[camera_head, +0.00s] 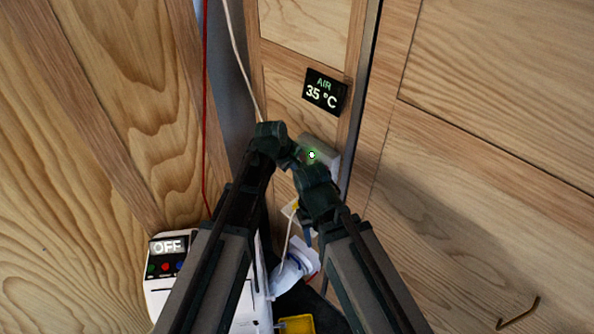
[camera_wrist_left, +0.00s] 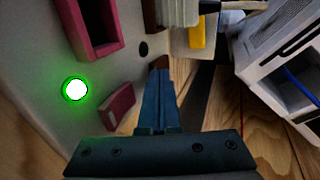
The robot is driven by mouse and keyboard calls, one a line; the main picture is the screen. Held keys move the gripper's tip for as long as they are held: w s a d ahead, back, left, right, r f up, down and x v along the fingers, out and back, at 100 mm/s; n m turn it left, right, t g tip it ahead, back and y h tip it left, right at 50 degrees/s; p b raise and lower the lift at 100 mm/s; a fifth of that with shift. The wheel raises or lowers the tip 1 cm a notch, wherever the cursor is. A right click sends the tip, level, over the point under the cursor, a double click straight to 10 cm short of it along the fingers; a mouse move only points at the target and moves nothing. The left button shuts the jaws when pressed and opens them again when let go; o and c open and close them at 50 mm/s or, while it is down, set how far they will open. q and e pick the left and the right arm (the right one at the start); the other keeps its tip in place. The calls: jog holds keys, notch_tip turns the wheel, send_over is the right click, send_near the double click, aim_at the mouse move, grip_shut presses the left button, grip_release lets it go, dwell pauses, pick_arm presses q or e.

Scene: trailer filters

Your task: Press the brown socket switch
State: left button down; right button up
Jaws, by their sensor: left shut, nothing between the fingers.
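A light grey socket strip (camera_head: 333,160) stands against the wooden wall in the head view, with a lit green light (camera_head: 312,155). In the left wrist view its panel fills the left side, with the glowing green light (camera_wrist_left: 75,89), a dark red frame (camera_wrist_left: 82,38) and a brownish-red rocker switch (camera_wrist_left: 119,106). My left gripper (camera_wrist_left: 160,66) is shut and empty, its blue fingers beside the rocker, to its right. A brown part shows just beyond the fingertips, partly hidden. I cannot tell whether they touch it. Neither gripper's fingers are distinguishable in the head view; the arms cover part of the strip.
A black display (camera_head: 325,92) reading AIR 35 °C hangs above the strip. A white device (camera_head: 160,284) showing OFF stands at lower left. A yellow object (camera_head: 297,324) lies low in the middle, and a hook (camera_head: 520,314) is at lower right. Cables hang at the left.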

pick_arm(q)
jog(key=shift+s+a+r, duration=0.1)
jog(key=shift+r, duration=0.1)
dwell(0.3)
jog(key=p+v, duration=1)
jog(key=v, duration=0.1)
jog(key=shift+s+a+r, duration=0.25)
jog(key=shift+s+a, duration=0.05)
jog(key=shift+s, duration=0.05)
jog(key=shift+f, duration=0.1)
